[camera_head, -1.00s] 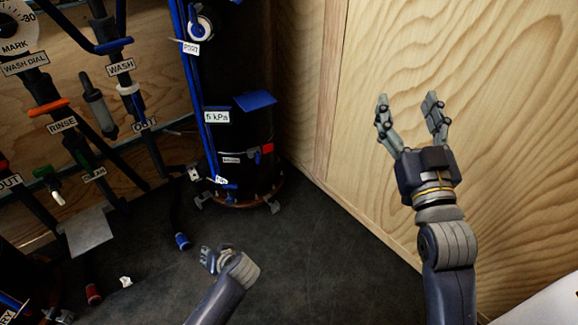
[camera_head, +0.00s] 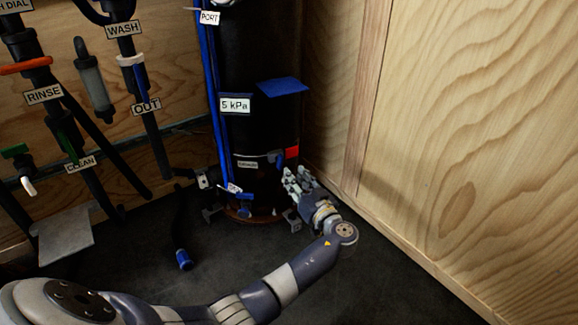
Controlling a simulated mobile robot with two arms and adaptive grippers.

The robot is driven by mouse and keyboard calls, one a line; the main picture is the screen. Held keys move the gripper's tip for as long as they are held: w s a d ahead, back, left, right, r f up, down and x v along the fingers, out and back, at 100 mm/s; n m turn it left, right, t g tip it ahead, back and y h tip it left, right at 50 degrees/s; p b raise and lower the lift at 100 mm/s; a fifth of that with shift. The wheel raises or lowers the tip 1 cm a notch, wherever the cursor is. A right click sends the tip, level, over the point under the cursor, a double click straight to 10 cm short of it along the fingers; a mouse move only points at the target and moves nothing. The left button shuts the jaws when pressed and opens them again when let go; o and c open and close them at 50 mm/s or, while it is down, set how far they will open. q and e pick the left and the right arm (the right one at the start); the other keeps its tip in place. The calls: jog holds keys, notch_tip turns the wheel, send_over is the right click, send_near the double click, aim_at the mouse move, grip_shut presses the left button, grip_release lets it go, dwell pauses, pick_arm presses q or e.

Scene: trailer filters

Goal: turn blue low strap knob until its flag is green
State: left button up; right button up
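A tall black canister (camera_head: 262,128) stands at the back, against the corner of the wooden walls. Low on its front is a small white label (camera_head: 247,164), too small to read. Right of the label is a small dark-blue knob (camera_head: 277,159), and beside it a red flag (camera_head: 292,153). My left gripper (camera_head: 296,173) is just below and right of the knob, at the canister's lower right side. Its fingers look apart, with nothing seen between them. I cannot tell whether they touch the canister. My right gripper is out of view.
A blue flap (camera_head: 282,86) sticks out from the canister above a "5 kPa" label (camera_head: 235,104). Pipes and valves labelled wash, rinse and out fill the left. A blue-ended hose (camera_head: 183,259) lies on the dark floor. A plywood wall (camera_head: 470,150) bounds the right.

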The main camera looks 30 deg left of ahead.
aim_at(282, 161)
pick_arm(q)
jog(key=b+x, duration=0.3)
jog(key=x, duration=0.5)
jog(key=shift+w+a+f+b, duration=0.1)
jog(key=shift+a+f+b, duration=0.1)
jog(key=shift+b, duration=0.15)
jog(key=shift+w+a+r, duration=0.15)
jog(key=shift+w+a, duration=0.05)
jog(key=shift+a, duration=0.1)
jog(key=shift+c, duration=0.6)
grip_shut()
